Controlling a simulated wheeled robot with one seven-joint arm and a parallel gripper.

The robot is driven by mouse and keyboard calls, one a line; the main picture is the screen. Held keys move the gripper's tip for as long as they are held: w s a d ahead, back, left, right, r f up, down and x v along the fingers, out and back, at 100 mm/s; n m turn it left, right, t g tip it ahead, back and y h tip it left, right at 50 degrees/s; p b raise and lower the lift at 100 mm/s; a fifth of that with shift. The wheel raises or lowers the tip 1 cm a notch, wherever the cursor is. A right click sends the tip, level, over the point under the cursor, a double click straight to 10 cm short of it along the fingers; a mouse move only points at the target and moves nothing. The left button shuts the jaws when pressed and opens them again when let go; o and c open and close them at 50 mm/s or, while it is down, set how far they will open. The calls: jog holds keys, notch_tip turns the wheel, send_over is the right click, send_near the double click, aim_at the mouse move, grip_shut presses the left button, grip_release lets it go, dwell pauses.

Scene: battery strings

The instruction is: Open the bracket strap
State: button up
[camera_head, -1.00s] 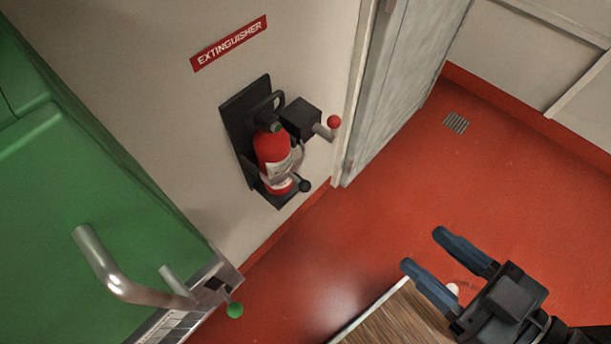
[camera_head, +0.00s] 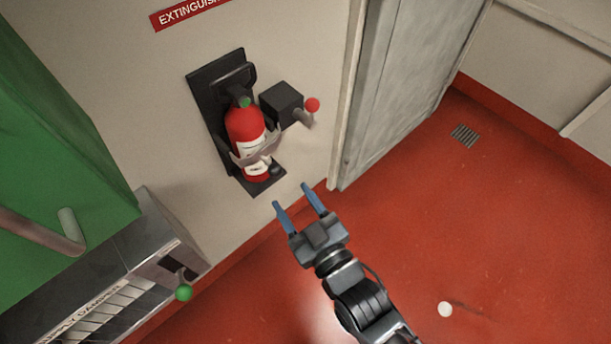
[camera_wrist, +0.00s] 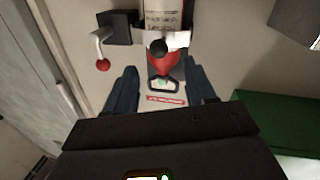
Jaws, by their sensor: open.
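The red fire extinguisher (camera_head: 241,122) stands in a black wall bracket (camera_head: 204,88). A pale grey strap (camera_head: 262,151) runs across the front of its body; it also shows in the wrist view (camera_wrist: 179,42). A dark round knob (camera_wrist: 158,47) shows at the strap in the wrist view. I cannot tell how the strap is fastened. My gripper (camera_head: 291,196) is open and empty, below and to the right of the extinguisher, fingers pointing up toward it. In the wrist view the blue fingers (camera_wrist: 160,70) are spread, with the knob ahead between them, apart from both.
A black box (camera_head: 282,103) with a red-ball lever (camera_head: 312,105) sticks out of the wall right of the extinguisher. A grey door (camera_head: 400,90) is farther right. A green cabinet (camera_head: 60,130) and a metal panel with a green-ball lever (camera_head: 183,292) are left. The red floor is mostly clear.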

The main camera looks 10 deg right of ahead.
aim_at(279, 175)
jog(key=shift+x, duration=1)
jog(key=shift+p+x, duration=0.3)
jog(key=shift+x, duration=3.05)
jog(key=shift+d, duration=0.1)
grip_shut()
